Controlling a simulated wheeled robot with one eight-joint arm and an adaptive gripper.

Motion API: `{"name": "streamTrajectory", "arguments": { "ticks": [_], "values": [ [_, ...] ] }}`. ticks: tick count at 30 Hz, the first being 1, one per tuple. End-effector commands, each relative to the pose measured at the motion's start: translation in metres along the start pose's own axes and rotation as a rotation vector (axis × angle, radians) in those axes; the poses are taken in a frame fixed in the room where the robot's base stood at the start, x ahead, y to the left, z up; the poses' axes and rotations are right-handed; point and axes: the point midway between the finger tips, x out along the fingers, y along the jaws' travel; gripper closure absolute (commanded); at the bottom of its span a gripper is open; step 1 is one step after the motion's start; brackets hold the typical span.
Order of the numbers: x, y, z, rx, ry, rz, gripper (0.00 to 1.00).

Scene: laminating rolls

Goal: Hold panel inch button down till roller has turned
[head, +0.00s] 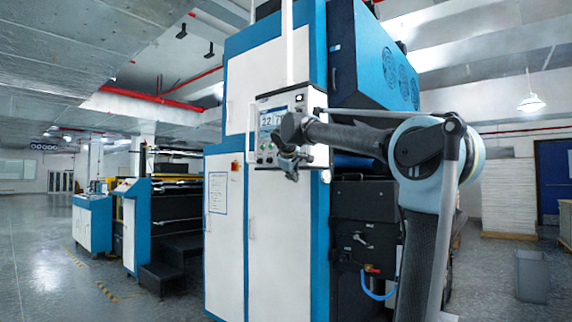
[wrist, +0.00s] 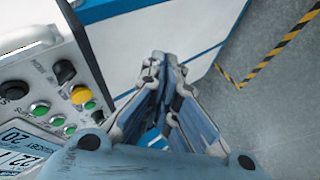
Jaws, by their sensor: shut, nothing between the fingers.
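The control panel (head: 271,106) is on the tall white and blue machine, partly hidden behind my arm and gripper in the head view. In the wrist view the panel (wrist: 36,74) is at the left, with several green buttons (wrist: 39,108), a yellow button (wrist: 80,95), black knobs (wrist: 64,71) and a lit display (wrist: 22,152). The labels are too small to tell which is the inch button. My gripper (wrist: 166,62) is shut and empty, to the right of the panel buttons in the wrist view. In the head view my gripper (head: 290,170) is in front of the panel's lower part. I cannot make out the roller turning.
The white cabinet door (head: 266,225) stands below the panel. A dark machine unit (head: 362,215) with a blue hose is to the right. A grey bin (head: 532,276) stands at the far right. Open floor (head: 40,260) lies to the left, with yellow-black floor tape (wrist: 275,55).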

Motion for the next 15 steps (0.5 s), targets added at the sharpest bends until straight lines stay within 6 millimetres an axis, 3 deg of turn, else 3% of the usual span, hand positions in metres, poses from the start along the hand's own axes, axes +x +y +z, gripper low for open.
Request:
{"name": "streamTrajectory", "arguments": {
  "ticks": [1,6,10,15],
  "values": [
    [-0.002,0.007,-0.028,-0.036,0.032,0.014,1.0],
    [-0.01,0.023,-0.1,-0.138,0.12,0.062,1.0],
    [-0.016,0.029,-0.132,-0.186,0.162,0.085,1.0],
    [-0.018,0.031,-0.147,-0.21,0.181,0.097,1.0]
  ]
}}
